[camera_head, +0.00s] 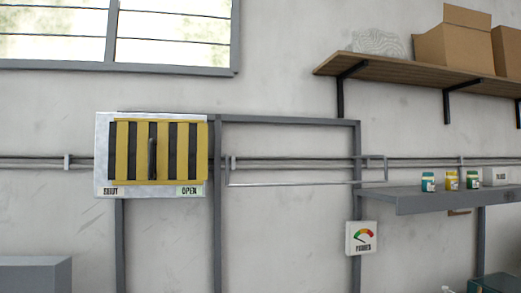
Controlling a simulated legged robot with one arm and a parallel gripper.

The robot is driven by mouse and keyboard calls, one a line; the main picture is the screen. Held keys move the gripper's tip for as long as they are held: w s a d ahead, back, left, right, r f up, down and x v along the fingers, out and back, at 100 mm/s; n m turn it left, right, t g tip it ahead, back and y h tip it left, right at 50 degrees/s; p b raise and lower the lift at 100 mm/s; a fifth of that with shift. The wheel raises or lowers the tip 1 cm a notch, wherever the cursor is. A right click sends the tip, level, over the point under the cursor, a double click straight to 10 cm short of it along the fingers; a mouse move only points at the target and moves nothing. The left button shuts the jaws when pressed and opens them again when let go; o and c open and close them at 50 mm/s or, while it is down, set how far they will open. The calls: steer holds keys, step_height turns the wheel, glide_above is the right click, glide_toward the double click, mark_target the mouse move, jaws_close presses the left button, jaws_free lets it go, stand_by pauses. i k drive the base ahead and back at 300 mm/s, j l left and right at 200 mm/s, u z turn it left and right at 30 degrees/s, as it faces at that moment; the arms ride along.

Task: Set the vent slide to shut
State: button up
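The vent (200,118) is a pale metal panel on a grey frame at the left of the head view. Its yellow slide (161,130) has upright bars with dark slots showing between them. A dark upright handle (152,158) stands near the middle of the slide. A "SHUT" label (111,191) is at the panel's lower left and an "OPEN" label (189,190) at its lower right. The slide's right edge reaches near the panel's right edge, above the "OPEN" label. My gripper is not in view.
A grey shelf (410,205) at the right holds several small jars. A wooden shelf (420,82) with cardboard boxes (455,45) is above it. A grey box top (35,275) is at lower left. Nothing blocks the vent's front.

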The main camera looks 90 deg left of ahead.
mark_target(145, 151)
steer(key=u, duration=3.6)
